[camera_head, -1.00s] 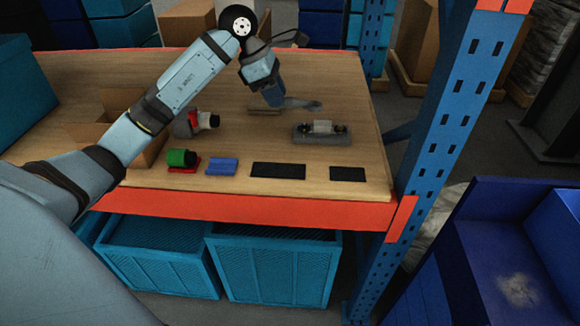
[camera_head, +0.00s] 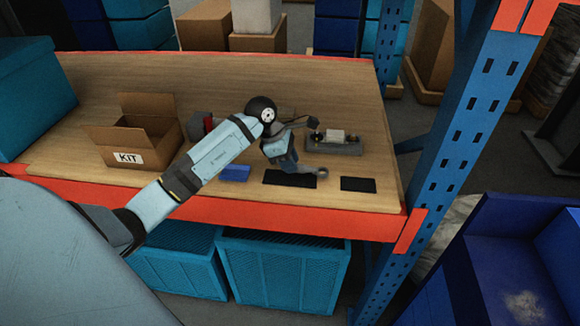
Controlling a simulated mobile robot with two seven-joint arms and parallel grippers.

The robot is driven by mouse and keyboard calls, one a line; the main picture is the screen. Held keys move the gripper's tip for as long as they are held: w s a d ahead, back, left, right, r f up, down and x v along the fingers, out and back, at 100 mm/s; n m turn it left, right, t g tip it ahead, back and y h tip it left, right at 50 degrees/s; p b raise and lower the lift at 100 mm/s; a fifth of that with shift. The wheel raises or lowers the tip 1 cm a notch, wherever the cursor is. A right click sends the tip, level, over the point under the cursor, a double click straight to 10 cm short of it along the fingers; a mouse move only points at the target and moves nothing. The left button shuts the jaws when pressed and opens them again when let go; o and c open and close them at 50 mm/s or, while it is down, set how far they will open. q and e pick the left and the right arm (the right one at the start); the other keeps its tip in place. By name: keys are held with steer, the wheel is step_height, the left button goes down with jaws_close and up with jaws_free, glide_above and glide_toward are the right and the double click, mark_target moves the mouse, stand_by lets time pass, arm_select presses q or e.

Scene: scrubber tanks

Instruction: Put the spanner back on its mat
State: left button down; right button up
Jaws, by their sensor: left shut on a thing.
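My left gripper (camera_head: 288,170) is shut on the grey spanner (camera_head: 319,172), whose ring-like end sticks out to the right of the fingers. The gripper hides the rest of the spanner. The gripper and spanner are over or at the back edge of the long black mat (camera_head: 283,181), near the table's front; I cannot tell whether the spanner touches it. A smaller black mat (camera_head: 358,184) lies to the right, and a blue mat (camera_head: 235,174) to the left. My right gripper is not in view.
An open cardboard KIT box (camera_head: 134,139) is at the left. A red and dark object (camera_head: 207,123) is partly hidden by my arm. A blue rack post (camera_head: 455,120) rises at the right.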

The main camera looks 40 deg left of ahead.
arm_select(q)
step_height(320, 180, down, 2)
steer(key=shift+f, duration=0.2)
steer(key=shift+f, duration=0.2)
steer(key=c, duration=0.9)
jaws_free()
